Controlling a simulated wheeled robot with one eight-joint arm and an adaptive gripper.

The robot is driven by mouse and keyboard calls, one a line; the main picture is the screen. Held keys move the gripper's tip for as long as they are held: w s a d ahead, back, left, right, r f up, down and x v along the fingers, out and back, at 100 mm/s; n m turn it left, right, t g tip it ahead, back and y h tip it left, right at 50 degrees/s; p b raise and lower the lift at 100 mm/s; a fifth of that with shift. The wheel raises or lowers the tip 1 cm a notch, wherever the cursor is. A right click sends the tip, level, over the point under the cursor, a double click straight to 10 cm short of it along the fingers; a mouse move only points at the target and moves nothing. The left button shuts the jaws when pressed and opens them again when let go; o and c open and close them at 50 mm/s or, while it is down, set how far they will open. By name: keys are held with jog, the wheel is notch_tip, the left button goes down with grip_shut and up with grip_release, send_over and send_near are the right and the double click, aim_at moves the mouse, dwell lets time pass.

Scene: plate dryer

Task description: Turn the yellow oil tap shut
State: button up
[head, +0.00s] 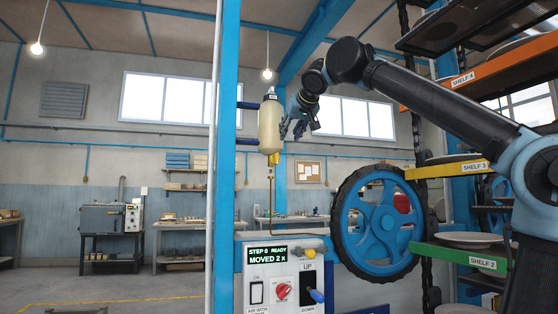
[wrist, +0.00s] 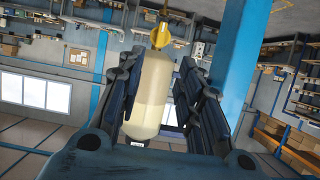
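The yellow oil tap (head: 274,159) sits under the cream oil bottle (head: 269,126) on the blue post in the head view. In the wrist view, turned over, the tap (wrist: 160,37) shows at the top, beyond my fingertips, with the bottle (wrist: 153,90) below it. My gripper (head: 299,124) is just right of the bottle, higher than the tap. In the wrist view my gripper's (wrist: 158,72) dark fingers are spread apart, with the bottle seen between them. I cannot tell whether the fingers touch the bottle. Nothing covers the tap in the head view.
A blue handwheel (head: 379,222) stands to the right below my arm. Labelled shelves (head: 463,257) with plates rise at the far right.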

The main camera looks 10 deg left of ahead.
aim_at(278, 156)
jog(key=x, duration=1.6)
jog(key=shift+d+f, duration=0.1)
jog(key=shift+f, duration=0.1)
jog(key=shift+s, duration=0.1)
grip_shut()
